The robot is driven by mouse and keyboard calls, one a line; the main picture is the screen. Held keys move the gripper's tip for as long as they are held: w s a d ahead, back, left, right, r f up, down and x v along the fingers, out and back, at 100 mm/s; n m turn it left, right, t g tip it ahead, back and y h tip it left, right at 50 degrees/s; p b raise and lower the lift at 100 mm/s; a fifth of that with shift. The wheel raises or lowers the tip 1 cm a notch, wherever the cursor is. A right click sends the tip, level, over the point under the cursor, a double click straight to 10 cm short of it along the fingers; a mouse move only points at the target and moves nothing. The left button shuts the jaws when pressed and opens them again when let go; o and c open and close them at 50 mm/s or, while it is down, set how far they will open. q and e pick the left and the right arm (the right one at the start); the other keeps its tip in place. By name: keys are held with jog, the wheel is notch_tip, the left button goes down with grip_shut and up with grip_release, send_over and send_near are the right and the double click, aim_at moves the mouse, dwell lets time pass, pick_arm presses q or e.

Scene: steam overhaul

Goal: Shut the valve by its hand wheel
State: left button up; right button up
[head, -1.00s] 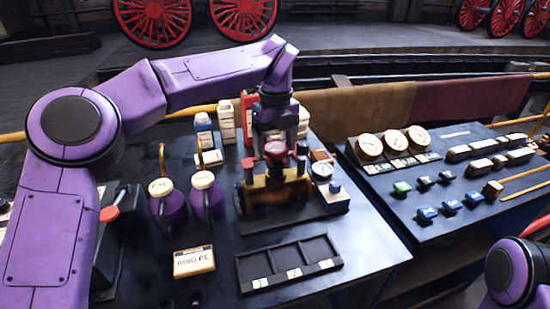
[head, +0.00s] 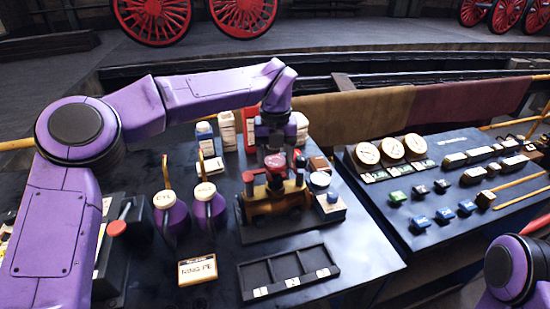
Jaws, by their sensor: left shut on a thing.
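A small brass valve body (head: 268,206) stands on the dark bench, mounted on a black base. Its red hand wheel (head: 275,161) sits on top, partly hidden by my gripper. My left gripper (head: 274,152) points down from above and is shut on the hand wheel. The fingertips are dark and small, so their exact contact on the rim is hard to see. My right gripper is not in view; only a purple part of my right arm shows at the lower right.
Two purple oil cans (head: 205,209) stand left of the valve. A small gauge block (head: 330,206) sits close to its right. An empty dark compartment tray (head: 289,271) and a sign (head: 197,270) lie in front. A gauge panel (head: 385,185) fills the right bench.

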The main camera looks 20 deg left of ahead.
pick_arm(q)
jog(key=shift+r, duration=0.1)
jog(key=shift+r+m+p, duration=0.2)
jog(key=shift+m+p, duration=0.6)
jog(key=shift+p, duration=0.2)
jog(key=m+p, duration=0.3)
jog(key=shift+d, duration=0.1)
jog(key=shift+f+m+p, duration=0.15)
jog(key=shift+m+p, duration=0.35)
jog(key=shift+p, duration=0.1)
jog(key=shift+f, duration=0.15)
